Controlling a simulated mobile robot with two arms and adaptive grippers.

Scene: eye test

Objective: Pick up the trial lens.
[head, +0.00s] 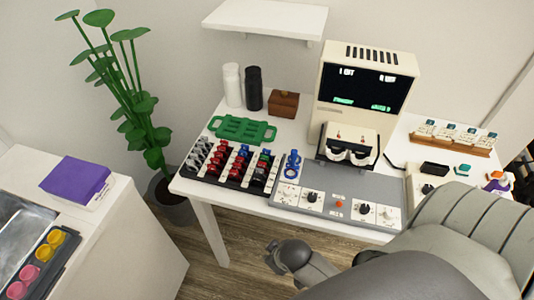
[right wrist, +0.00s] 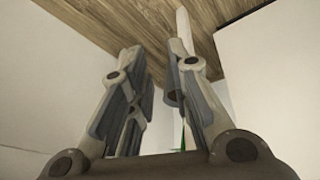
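A rack (head: 233,168) of small round-topped lenses in rows, red, blue, black and grey, stands at the front left of the white table (head: 206,198) in the head view. I cannot tell which one is the trial lens. A blue ringed piece (head: 291,165) stands just right of the rack. My right gripper (right wrist: 158,65) shows in the right wrist view, its two fingers apart with nothing between them. It points towards wooden floor and pale walls, and no lens shows there. In the head view a grey part of my arm is low in front of the table. My left gripper is not in view.
A grey control panel (head: 338,207) runs along the table front. Behind it stands a beige machine with a dark screen (head: 364,88). A green tray (head: 243,128), white bottle (head: 233,85), black bottle (head: 254,88) and brown box (head: 284,104) stand behind the rack. A ribbed grey shape fills the lower right.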

